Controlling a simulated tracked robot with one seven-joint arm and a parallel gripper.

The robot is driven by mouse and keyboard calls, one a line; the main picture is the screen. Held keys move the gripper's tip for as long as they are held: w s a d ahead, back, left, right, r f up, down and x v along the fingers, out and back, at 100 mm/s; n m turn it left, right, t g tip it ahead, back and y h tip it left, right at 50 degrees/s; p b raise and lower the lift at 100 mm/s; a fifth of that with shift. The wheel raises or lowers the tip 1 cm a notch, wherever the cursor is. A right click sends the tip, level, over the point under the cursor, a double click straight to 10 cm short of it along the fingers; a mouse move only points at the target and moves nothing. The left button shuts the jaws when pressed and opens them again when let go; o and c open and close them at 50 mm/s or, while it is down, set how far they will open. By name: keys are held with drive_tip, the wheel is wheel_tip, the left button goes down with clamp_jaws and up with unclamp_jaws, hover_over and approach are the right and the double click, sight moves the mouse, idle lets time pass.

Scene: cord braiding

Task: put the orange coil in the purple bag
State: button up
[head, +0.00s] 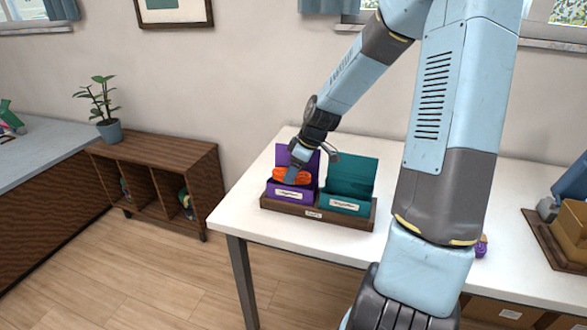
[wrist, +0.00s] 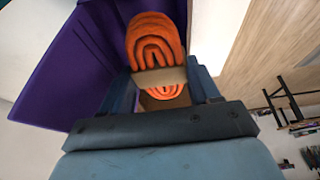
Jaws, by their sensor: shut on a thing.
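The orange coil (head: 291,175) is a wound bundle of cord with a pale band round it; it also shows in the wrist view (wrist: 155,42). My gripper (head: 291,178) is shut on the coil, with a finger on each side. The purple bag (head: 290,193) stands open in a wooden tray on the white table, its back panel raised and a pale label on its front. The coil is at the bag's mouth in the head view. The purple wall (wrist: 75,70) is beside the coil in the wrist view. I cannot tell whether the coil touches the bag.
A teal bag (head: 347,200) stands right of the purple one in the same wooden tray (head: 315,214). A purple object (head: 481,247) lies partly hidden behind my arm. Another tray with a tan bag (head: 570,225) is at the far right. The table's left front corner is clear.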

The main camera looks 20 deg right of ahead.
drive_tip(key=o, duration=1.3)
drive_tip(key=shift+r, duration=0.1)
drive_tip(key=v, duration=1.3)
drive_tip(key=shift+d+r, duration=0.15)
drive_tip(key=shift+r, duration=0.1)
drive_tip(key=shift+s, duration=0.1)
